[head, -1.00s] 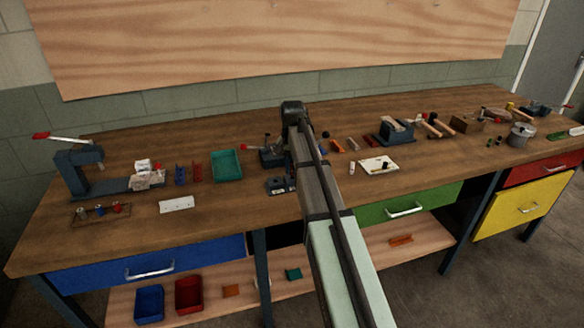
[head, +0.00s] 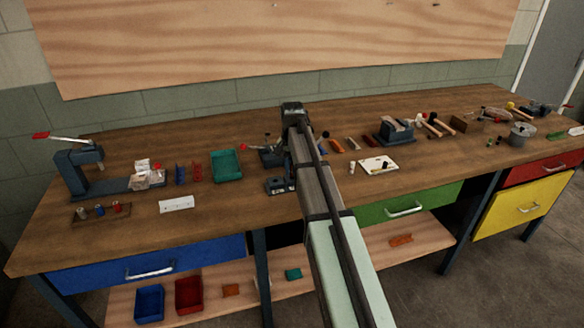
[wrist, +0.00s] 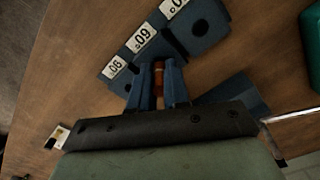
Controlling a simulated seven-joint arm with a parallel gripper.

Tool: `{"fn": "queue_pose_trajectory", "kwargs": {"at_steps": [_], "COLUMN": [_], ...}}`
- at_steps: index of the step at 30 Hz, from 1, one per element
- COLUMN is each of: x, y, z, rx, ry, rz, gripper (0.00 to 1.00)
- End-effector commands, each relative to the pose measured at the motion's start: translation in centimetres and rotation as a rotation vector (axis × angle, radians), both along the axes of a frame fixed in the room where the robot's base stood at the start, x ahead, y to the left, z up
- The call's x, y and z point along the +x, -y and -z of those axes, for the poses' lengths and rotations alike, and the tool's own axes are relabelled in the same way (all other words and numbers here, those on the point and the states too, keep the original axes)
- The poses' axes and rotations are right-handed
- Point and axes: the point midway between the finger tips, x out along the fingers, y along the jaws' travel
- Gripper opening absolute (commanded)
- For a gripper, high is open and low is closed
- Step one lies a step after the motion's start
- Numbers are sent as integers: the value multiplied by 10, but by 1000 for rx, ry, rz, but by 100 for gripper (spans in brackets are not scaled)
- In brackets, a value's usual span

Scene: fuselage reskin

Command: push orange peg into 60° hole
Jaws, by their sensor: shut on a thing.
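My gripper (wrist: 158,92) is shut on the orange peg (wrist: 158,72), which shows as a narrow strip between the two blue-grey fingers in the wrist view. The peg's far end is at the dark blue angle block (wrist: 172,50), by the section with the middle label, which reads 60 upside down (wrist: 142,38). The 60° hole is hidden by the fingers and peg, so I cannot tell how deep the peg sits. An open hole (wrist: 200,27) shows in the neighbouring section. In the head view, my arm covers the gripper; part of the block (head: 281,186) shows left of it.
A teal tray (head: 227,165) stands left of my arm. A vise-like tool (head: 270,155) stands close behind the block. A white plate with small parts (head: 378,166) lies to the right. Bare bench top (head: 232,205) lies left of the block.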

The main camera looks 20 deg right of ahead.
Motion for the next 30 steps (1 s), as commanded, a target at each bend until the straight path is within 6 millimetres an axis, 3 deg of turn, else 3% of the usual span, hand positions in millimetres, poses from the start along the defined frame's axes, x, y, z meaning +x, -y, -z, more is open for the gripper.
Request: {"fn": "queue_pose_trajectory", "kwargs": {"at_steps": [20,21,30], "x": [0,0,0], "y": [0,0,1], "z": [14,14,14], "rx": [-1,-1,-2], "ry": [1,1,-1], "rz": [0,0,0], "gripper": [0,18,46]}}
